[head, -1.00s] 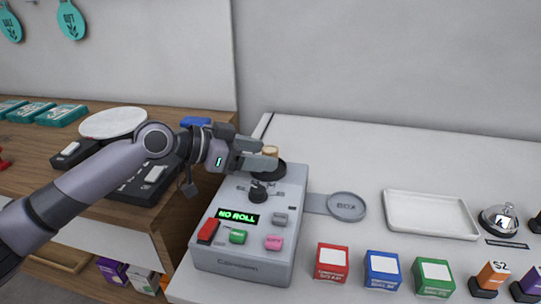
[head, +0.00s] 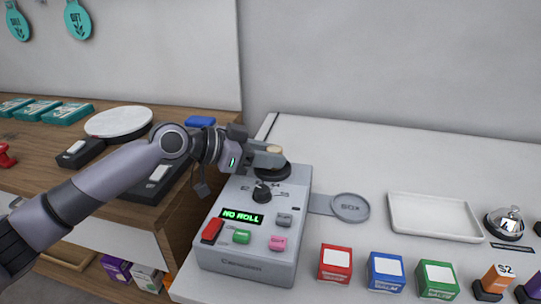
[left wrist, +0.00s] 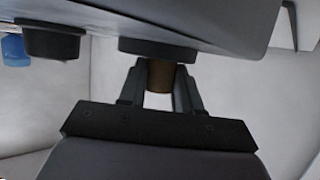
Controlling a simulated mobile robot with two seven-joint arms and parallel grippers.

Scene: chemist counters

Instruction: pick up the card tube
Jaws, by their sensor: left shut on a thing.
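The card tube (head: 274,150) is a small tan cylinder at the black round holder (head: 272,170) on top of the grey label machine (head: 245,262). In the left wrist view the brown tube (left wrist: 160,76) stands between the two dark fingers. My left gripper (head: 268,158) is shut on the tube, just over the holder. The fingers hide much of the tube in the head view. I cannot tell whether its lower end is clear of the holder. The machine's display (head: 241,217) reads "NO ROLL". My right gripper is not in view.
A round pad marked "BOX" (head: 349,206) lies right of the machine, with a white tray (head: 434,216) and a bell (head: 507,222) beyond. Red (head: 335,264), blue (head: 386,271) and green (head: 436,278) boxes line the front. A wooden counter with a white disc (head: 118,121) is at left.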

